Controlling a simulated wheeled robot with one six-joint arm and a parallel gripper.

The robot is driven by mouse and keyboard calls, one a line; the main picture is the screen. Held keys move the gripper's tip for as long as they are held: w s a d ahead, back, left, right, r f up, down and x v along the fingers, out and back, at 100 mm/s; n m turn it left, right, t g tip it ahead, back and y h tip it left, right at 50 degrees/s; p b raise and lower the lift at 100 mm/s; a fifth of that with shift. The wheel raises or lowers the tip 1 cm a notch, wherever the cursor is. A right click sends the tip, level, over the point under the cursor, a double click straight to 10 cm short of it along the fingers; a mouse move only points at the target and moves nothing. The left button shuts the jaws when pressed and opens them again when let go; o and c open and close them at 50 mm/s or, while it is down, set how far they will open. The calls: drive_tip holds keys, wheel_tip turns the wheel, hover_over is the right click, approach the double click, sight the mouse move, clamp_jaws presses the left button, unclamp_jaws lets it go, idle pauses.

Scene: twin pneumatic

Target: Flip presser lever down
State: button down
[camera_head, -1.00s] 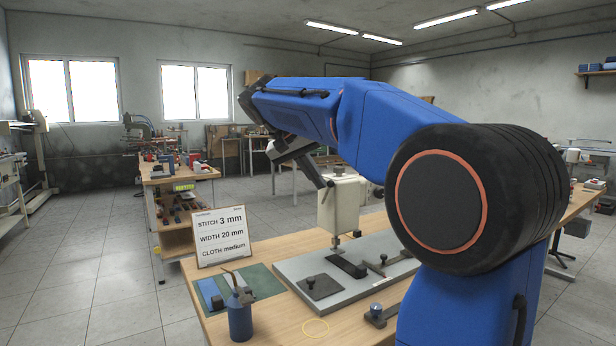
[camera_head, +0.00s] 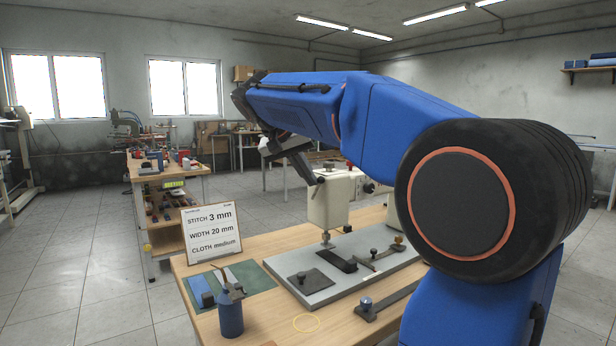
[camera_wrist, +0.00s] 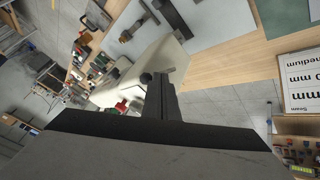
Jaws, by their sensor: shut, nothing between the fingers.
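The cream sewing machine head (camera_head: 328,206) stands over a grey base plate (camera_head: 285,265) on the wooden table. It also shows in the wrist view (camera_wrist: 160,60), near the fingertips. My gripper (camera_head: 318,179) is at the upper left of the machine head, pointing down and to the right. In the wrist view its dark fingers (camera_wrist: 162,88) are shut with nothing between them. I cannot make out the presser lever clearly; a small black knob (camera_wrist: 146,77) shows beside the fingertips, but I cannot tell what it belongs to or whether the fingers touch it.
A sign (camera_head: 213,232) reading stitch 3 mm, width 20 mm, cloth medium stands at the table's left. A blue bottle (camera_head: 230,317) stands in front of a green mat (camera_head: 262,280). Dark clamps and plates lie on the base plate. A workbench (camera_head: 140,178) stands behind left.

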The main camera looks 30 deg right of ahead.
drive_tip(key=s+f+m+t, duration=0.2)
drive_tip(key=s+f+t, duration=0.2)
drive_tip(key=t, duration=0.1)
drive_tip(key=shift+s+f+m+t, duration=0.15)
drive_tip(key=shift+s+m+t, duration=0.15)
idle(0.4)
drive_tip(key=shift+w+d, duration=0.1)
drive_tip(key=shift+w, duration=0.05)
drive_tip(key=shift+w+r, duration=0.25)
drive_tip(key=shift+w, duration=0.4)
